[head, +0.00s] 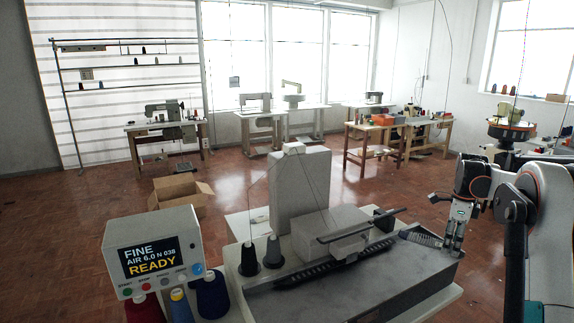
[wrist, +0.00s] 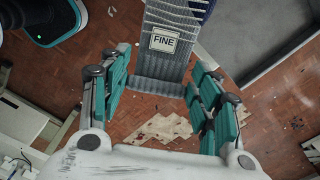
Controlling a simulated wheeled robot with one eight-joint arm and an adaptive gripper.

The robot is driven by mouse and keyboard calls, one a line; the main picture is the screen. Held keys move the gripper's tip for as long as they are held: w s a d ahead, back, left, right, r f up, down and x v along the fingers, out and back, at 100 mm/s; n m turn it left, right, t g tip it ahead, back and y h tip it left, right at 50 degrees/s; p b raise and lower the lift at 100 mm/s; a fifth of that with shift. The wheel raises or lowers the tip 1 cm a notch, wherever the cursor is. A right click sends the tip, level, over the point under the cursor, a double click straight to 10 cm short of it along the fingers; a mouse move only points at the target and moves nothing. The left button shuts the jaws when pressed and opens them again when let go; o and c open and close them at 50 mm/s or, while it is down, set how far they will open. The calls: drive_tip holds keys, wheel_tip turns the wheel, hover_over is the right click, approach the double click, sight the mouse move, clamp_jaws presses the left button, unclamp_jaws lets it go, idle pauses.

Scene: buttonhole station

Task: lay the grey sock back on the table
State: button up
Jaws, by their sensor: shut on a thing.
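My gripper (head: 454,242) is at the right end of the grey machine (head: 420,277) in the head view. I see no plain sock shape; I cannot tell whether this piece is the grey sock.
A control box (head: 157,256) reading FINE and READY stands at the left, with thread cones (head: 212,294) before it. Two dark cones (head: 248,260) stand beside the machine. A cardboard box (head: 181,194) is on the brown floor. Sewing tables line the back.

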drive_tip(key=s+a+f+n, duration=0.2)
drive_tip(key=a+f+n, duration=0.3)
drive_tip(key=a, duration=0.5)
drive_tip(key=s+a+f+n, duration=0.2)
drive_tip(key=a+f+n, duration=0.1)
drive_tip(key=a+n, duration=0.6)
drive_tip(key=s+a+f+n+b, duration=0.1)
drive_tip(key=s+a+f+n, duration=0.3)
drive_tip(key=a, duration=0.4)
drive_tip(key=s+a+f+n+b, duration=0.1)
drive_tip(key=s+a+f+n, duration=0.4)
drive_tip(key=s+a+n, duration=0.2)
drive_tip(key=shift+s+a+n+b, duration=0.35)
drive_tip(key=shift+s+a, duration=0.3)
drive_tip(key=shift+a, duration=0.3)
